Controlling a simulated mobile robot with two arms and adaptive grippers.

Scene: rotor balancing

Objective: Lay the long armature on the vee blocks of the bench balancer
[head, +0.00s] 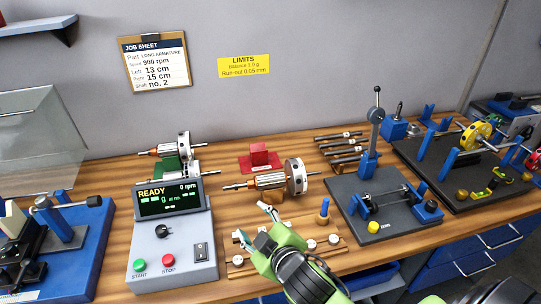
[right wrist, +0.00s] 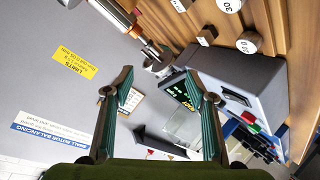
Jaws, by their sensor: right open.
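Armatures with copper windings and a silver disc lie on the wooden bench. One (head: 268,181) lies in front of a red stand (head: 260,158), its shaft running left to right; another (head: 172,149) lies by a green block behind the display console. I cannot tell for sure which is the long one. The blue-based machine (head: 92,262) at the far left looks like the bench balancer; its vee blocks are not clear. My right gripper (head: 254,224) is open and empty, in front of the front armature. In the right wrist view, its fingers (right wrist: 160,80) are apart with nothing between them.
The console (head: 172,250) reading READY stands left of my right gripper. A wooden weight rack (head: 325,250) lies beside and under it. A grey fixture (head: 385,228) with a lever stands to the right, with several shafts (head: 340,145) behind it. A clear guard (head: 45,140) stands at the left.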

